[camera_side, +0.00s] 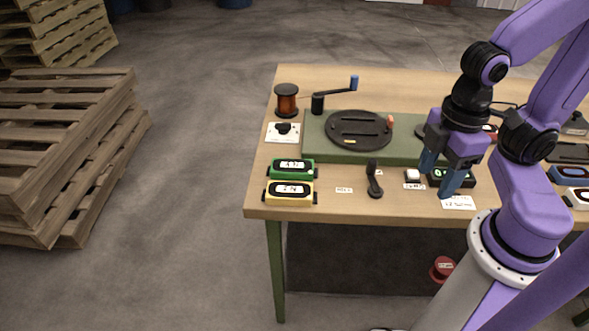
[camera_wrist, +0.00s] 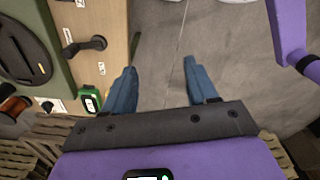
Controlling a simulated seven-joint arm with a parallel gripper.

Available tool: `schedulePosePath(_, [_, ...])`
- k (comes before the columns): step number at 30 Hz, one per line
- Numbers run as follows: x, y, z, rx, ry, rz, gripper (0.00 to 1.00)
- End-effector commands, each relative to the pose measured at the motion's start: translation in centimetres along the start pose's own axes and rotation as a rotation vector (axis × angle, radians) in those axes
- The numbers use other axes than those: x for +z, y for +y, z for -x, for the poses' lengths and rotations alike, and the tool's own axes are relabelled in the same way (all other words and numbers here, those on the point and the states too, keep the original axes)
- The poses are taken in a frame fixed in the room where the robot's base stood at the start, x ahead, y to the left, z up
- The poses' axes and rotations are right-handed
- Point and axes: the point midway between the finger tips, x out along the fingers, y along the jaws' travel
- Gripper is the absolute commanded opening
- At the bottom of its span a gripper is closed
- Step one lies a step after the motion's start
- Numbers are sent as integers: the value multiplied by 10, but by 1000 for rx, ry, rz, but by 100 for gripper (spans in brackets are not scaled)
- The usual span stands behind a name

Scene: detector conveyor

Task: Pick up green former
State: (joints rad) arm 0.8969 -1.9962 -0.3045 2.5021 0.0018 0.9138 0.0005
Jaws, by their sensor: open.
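The green former (camera_side: 293,168) lies at the left end of the workbench in the side view, a small green block with dark ends and a white label on top. A yellow former (camera_side: 289,193) lies just in front of it, near the front edge. My gripper (camera_side: 438,172) is open and empty over the right part of the bench, well to the right of the green former. In the wrist view the green former (camera_wrist: 88,100) shows to the left of my open gripper (camera_wrist: 160,72), with bare floor between the fingers.
Behind the formers are a white switch plate (camera_side: 274,138) and a copper spool (camera_side: 286,104). A black lever (camera_side: 374,184) stands between the formers and my gripper. Pallets (camera_side: 70,150) stand left of the bench.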

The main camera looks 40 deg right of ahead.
Motion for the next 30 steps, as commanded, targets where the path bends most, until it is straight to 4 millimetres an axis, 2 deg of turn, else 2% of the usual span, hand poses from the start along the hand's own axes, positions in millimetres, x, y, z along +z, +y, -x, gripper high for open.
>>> schedulePosePath(1, [0, 0, 0, 0, 0, 0, 75])
schedulePosePath(3, [0, 0, 0, 0, 0, 0, 92])
schedulePosePath(11, [0, 0, 0, 0, 0, -1, 92])
schedulePosePath(14, [-7, 4, 2, 1, -3, -7, 92])
schedulePosePath(17, [-23, 14, 5, 4, -9, -23, 92])
schedulePosePath(20, [-47, 30, 9, 8, -21, -46, 92])
schedulePosePath(30, [-130, 104, 18, 15, -65, -130, 92])
